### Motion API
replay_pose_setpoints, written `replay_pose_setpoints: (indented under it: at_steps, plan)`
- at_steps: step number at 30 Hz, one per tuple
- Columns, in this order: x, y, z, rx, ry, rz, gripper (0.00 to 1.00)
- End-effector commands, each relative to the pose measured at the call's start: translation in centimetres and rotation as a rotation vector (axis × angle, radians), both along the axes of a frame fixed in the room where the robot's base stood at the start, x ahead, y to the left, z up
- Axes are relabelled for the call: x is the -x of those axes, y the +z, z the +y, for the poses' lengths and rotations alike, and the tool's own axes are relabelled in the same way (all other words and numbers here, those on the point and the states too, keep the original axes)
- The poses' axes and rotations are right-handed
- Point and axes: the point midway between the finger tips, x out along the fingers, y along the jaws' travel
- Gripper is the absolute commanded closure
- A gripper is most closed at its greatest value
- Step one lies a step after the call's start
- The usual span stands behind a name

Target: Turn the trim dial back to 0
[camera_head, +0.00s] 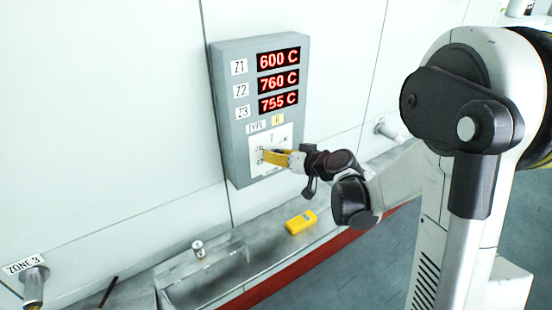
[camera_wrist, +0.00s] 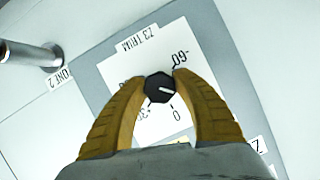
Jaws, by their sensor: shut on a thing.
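The trim dial (camera_wrist: 159,88) is a small black faceted knob on a white plate (camera_wrist: 118,68) labelled "Z3 TRIM" in the wrist view. Its short white pointer line points right and slightly down in that view. It appears to lie between the 60 mark at the upper right and the 0 mark (camera_wrist: 177,113) below. My gripper (camera_wrist: 160,85) has its yellow ribbed fingers closed on opposite sides of the knob. The fingers partly cover other scale numbers. In the head view my gripper (camera_head: 266,156) is at the panel's lower plate and hides the knob.
The grey panel (camera_head: 219,90) shows red readings of 600, 760 and 755 C for Z1, Z2 and Z3. Below it, a metal ledge (camera_head: 268,262) carries a yellow device (camera_head: 300,222) and a small metal cylinder (camera_head: 198,249). Pipe stubs (camera_head: 33,281) project from the wall.

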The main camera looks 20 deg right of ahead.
Motion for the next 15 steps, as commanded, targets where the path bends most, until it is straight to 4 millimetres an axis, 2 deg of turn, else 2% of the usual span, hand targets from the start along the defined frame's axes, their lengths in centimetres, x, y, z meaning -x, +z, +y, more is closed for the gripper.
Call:
replay_pose_setpoints:
  at_steps: [15]
  plan:
    - [0.00, -0.36, -0.04, -0.454, -0.001, 0.147, 0.96]
